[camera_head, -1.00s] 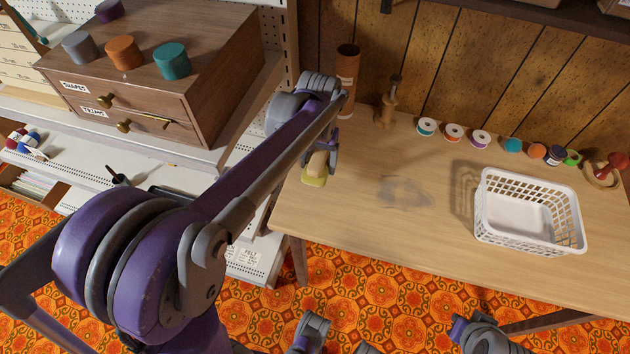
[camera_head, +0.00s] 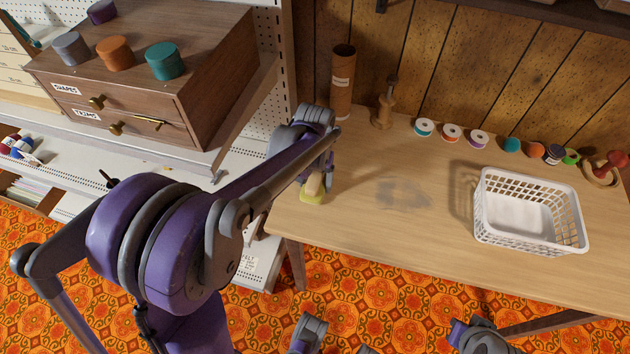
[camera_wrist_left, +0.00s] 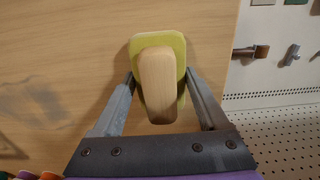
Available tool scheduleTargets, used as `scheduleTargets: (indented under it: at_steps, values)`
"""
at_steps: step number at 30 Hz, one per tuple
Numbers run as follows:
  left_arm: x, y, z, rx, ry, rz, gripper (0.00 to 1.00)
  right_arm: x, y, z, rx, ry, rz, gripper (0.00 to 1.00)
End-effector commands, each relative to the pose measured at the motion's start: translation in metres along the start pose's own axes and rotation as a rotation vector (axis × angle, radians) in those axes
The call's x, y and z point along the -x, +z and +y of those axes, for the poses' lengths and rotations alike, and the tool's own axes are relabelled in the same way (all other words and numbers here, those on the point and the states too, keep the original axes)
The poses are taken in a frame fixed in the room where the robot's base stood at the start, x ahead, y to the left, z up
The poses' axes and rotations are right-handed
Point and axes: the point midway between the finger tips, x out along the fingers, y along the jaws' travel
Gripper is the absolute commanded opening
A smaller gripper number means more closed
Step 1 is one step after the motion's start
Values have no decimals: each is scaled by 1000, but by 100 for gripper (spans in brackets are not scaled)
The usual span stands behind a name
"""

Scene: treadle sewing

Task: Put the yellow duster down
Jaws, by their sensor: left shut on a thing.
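The yellow duster has a yellow-green pad (camera_head: 312,198) under a pale wooden handle. It is at the left end of the wooden table (camera_head: 360,240), near the edge. My left gripper (camera_head: 318,184) is shut on the duster. In the left wrist view the duster (camera_wrist_left: 157,75) sits between the two fingers (camera_wrist_left: 160,92), over the tabletop near its edge. I cannot tell whether the pad touches the wood. A grey smudge (camera_head: 402,194) marks the table to the right of the duster. My right gripper cannot be made out.
A white basket (camera_head: 530,212) stands on the right of the table. Several thread spools (camera_head: 451,133) line the back, with a brown tube (camera_head: 342,82) and a wooden stand (camera_head: 384,105) at back left. A drawer cabinet (camera_head: 150,90) is to the left. The table's front middle is clear.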

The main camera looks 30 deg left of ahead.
Motion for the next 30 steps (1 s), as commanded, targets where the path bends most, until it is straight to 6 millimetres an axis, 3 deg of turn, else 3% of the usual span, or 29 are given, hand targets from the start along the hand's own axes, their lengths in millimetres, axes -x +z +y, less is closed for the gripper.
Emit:
scheduleTargets:
  at_steps: [1,2,5,13,17,30]
  values:
    - [-4,0,0,0,0,0,16,-2,1,0,0,0,-1,0]
    - [-4,0,0,0,0,0,80,-2,1,0,0,0,-1,0]
    - [-4,1,0,0,0,0,98,-2,1,0,0,0,-1,0]
    - [-4,2,1,-1,2,-2,100,-1,1,0,0,0,-1,0]
    - [5,2,2,-2,3,-2,100,4,-2,0,0,0,1,0]
    - [95,0,0,0,0,0,100,17,-9,0,0,0,6,0]
